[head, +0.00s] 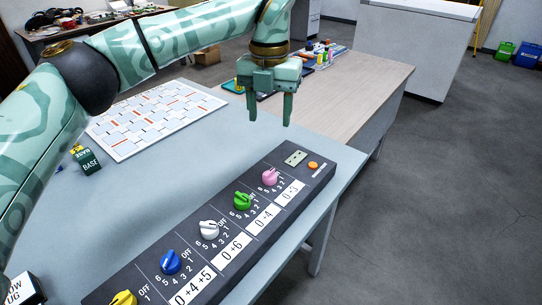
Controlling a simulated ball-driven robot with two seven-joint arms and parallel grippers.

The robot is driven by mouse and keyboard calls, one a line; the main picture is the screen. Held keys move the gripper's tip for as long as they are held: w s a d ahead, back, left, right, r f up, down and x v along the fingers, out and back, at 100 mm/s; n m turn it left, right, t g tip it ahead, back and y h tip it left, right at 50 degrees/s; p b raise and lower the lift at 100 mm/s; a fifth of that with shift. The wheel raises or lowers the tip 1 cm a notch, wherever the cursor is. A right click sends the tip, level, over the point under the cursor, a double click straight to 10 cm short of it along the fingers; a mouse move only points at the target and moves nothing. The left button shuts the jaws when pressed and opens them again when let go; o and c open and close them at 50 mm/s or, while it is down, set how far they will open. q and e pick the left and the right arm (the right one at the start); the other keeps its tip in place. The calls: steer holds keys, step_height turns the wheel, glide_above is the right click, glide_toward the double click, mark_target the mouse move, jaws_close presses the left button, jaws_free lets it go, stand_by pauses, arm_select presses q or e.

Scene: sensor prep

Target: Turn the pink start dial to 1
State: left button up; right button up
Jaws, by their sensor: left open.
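The pink dial (270,176) sits near the far right end of the dark control panel (327,160), with small numbers printed around it. Its exact setting is too small to read. My left gripper (269,108) hangs open and empty above the table's far edge, its fingers pointing down, beyond the pink dial and apart from it. My right gripper is not in view.
Green (243,201), white (209,229), blue (170,261) and yellow (123,298) dials line the panel. An orange button (313,165) is at its far end. A white patterned board (150,122) and a green cube (87,161) lie left. A wooden desk (345,75) stands behind.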

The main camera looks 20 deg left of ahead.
arm_select(q)
steer(key=b, duration=0.2)
glide_above(269, 171)
step_height(269, 171, down, 5)
step_height(269, 171, down, 11)
steer(key=b, duration=0.4)
steer(key=shift+b, duration=0.35)
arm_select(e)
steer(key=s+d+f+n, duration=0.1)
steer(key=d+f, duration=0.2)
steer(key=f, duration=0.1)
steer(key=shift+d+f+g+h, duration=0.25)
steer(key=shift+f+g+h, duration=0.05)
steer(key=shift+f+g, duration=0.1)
arm_select(q)
steer(key=shift+c, duration=0.3)
steer(key=c, duration=0.9)
